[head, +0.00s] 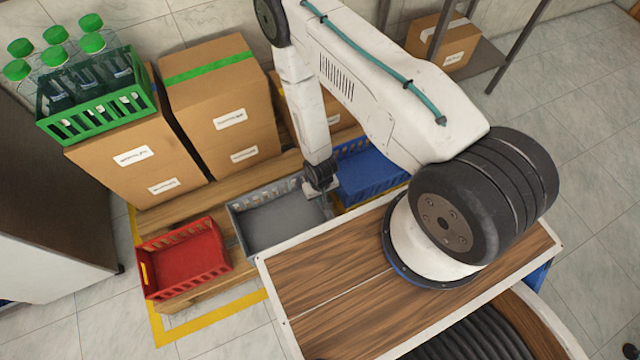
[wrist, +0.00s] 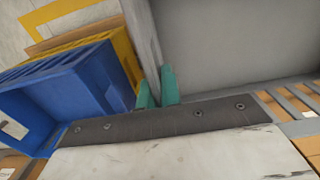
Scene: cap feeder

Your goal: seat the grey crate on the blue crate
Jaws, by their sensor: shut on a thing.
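The grey crate (head: 283,222) is empty and sits between the red crate and the blue crate in the head view. My gripper (head: 322,188) is at its right end wall. In the wrist view the teal fingers of my gripper (wrist: 156,80) are shut on the wall of the grey crate (wrist: 235,40), one finger on each side. I cannot tell whether the crate is clear of the pallet. The blue crate (head: 370,175) is to the right, partly hidden by my arm. In the wrist view the blue crate (wrist: 60,90) is left of the fingers, apart from them.
Yellow (head: 347,207) shows under the blue crate. A red crate (head: 205,262) is at the left on the wooden pallet (head: 213,183). Cardboard boxes (head: 222,105) stand behind, one bearing a green crate (head: 98,120) of bottles. A wooden-topped surface (head: 330,300) is in front.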

